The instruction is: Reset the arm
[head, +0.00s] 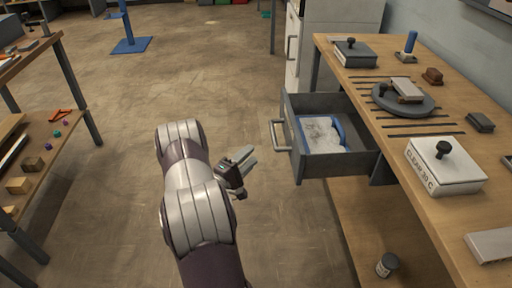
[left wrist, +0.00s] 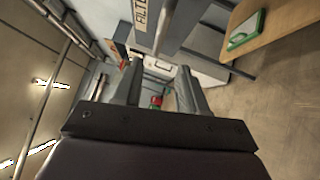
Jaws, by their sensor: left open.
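My left arm rises from the bottom middle of the head view, bent over the floor. My left gripper (head: 243,163) is open and empty, left of the open drawer and apart from its handle (head: 280,135). In the left wrist view, the two fingers of the left gripper (left wrist: 158,85) stand apart with nothing held between them. The wrist camera looks out across the room at a steep tilt. My right gripper is in neither view.
The grey drawer (head: 345,167) stands pulled out from the workbench (head: 410,145), with a pale item (head: 320,135) inside. A white box (head: 445,170) and a round plate (head: 418,103) sit on the bench. A shelf table (head: 60,165) stands left. Floor between is clear.

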